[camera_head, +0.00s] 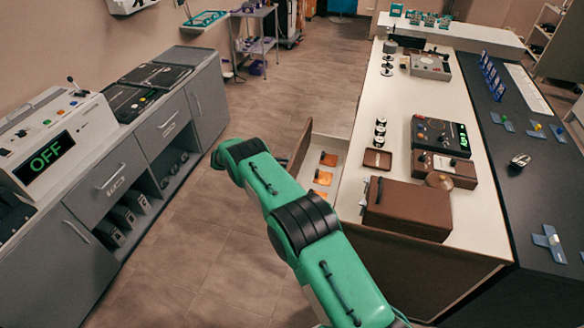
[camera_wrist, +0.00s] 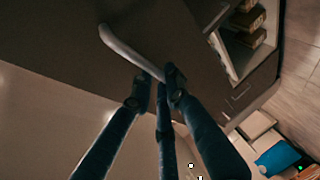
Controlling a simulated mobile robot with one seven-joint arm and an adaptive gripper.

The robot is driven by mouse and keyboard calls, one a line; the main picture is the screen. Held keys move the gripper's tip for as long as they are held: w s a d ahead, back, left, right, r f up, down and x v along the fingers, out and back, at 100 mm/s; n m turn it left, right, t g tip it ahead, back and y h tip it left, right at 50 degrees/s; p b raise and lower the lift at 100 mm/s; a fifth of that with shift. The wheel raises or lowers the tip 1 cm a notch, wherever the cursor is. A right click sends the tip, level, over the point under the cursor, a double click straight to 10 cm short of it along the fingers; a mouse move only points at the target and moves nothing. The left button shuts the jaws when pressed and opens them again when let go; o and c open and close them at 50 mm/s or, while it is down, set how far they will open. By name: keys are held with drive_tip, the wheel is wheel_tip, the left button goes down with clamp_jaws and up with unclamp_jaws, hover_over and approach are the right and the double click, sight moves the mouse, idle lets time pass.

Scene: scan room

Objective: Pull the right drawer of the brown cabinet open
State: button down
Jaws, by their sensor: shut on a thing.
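In the head view the brown cabinet (camera_head: 400,273) stands at the right under a pale countertop. A drawer (camera_head: 327,157) on its aisle side stands partly open, with orange items inside. My green arm crosses in front of the cabinet and hides part of that side. My gripper is out of sight in the head view. In the wrist view my gripper (camera_wrist: 158,80) is shut on one end of a curved silver handle (camera_wrist: 120,46), which lies against a dark brown panel (camera_wrist: 60,40). I cannot tell from the pictures whether this handle belongs to the open drawer.
A grey cabinet (camera_head: 200,100) with drawers and machines lines the left side. Tiled floor (camera_head: 305,85) between the two is free. A brown box (camera_head: 408,205) and several devices stand on the pale countertop (camera_head: 345,205). A cart (camera_head: 258,45) stands at the back.

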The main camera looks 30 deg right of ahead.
drive_tip(key=w+a, duration=0.6)
drive_tip(key=shift+w+a+f, duration=0.2)
drive_tip(key=shift+w+a, duration=0.05)
drive_tip(key=shift+a, duration=0.1)
idle(0.5)
drive_tip(key=c, duration=1.7)
unclamp_jaws()
drive_tip(key=shift+r, duration=0.1)
drive_tip(key=shift+o, duration=0.2)
drive_tip(key=shift+w+a, duration=0.1)
wheel_tip(320, 180, up, 8)
drive_tip(key=w+a, duration=0.1)
drive_tip(key=a, duration=0.1)
drive_tip(key=shift+a+f, duration=0.25)
